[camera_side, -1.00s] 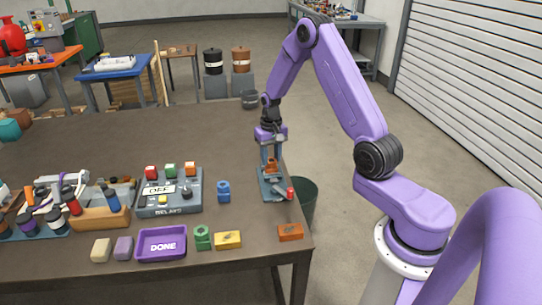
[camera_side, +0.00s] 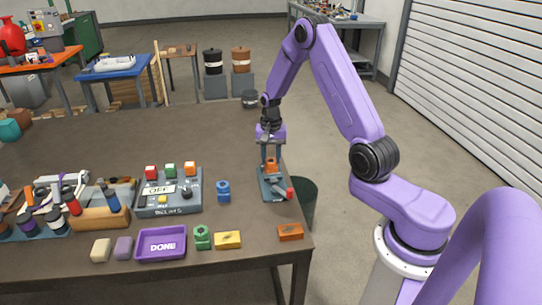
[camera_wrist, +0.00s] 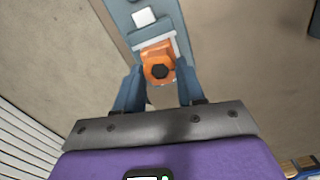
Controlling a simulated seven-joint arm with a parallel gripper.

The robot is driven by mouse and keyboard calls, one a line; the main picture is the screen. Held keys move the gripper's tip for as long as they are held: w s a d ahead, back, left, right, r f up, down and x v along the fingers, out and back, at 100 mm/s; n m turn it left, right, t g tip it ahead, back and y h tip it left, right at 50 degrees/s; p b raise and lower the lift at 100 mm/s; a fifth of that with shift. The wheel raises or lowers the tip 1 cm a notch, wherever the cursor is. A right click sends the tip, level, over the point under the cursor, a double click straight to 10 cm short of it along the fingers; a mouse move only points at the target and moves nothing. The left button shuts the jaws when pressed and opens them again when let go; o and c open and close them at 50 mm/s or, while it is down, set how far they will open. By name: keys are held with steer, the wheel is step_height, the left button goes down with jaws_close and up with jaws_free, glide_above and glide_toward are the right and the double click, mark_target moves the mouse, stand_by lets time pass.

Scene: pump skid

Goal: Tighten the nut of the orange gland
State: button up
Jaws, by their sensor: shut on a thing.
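The orange gland (camera_side: 271,162) stands in a blue-grey clamp fixture (camera_side: 272,190) with a red-ended handle (camera_side: 290,194), near the table's right edge. In the wrist view the orange gland (camera_wrist: 157,58) shows a faceted orange top with a dark hexagonal opening. My gripper (camera_side: 270,160) points down over the fixture. Its blue-grey fingers (camera_wrist: 160,82) lie on either side of the orange nut and are shut on it. The contact faces and the gland's lower part are partly hidden.
Left of the fixture are a blue gland (camera_side: 223,191), a green gland (camera_side: 202,238), a yellow block (camera_side: 228,240), a purple DONE tray (camera_side: 143,256) and a control box (camera_side: 150,211). An orange block (camera_side: 290,232) lies at the front right.

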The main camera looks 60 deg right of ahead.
mark_target(271, 159)
steer(key=o, duration=1.1)
steer(key=shift+c, duration=0.2)
step_height(271, 159, up, 18)
steer(key=shift+f, duration=0.25)
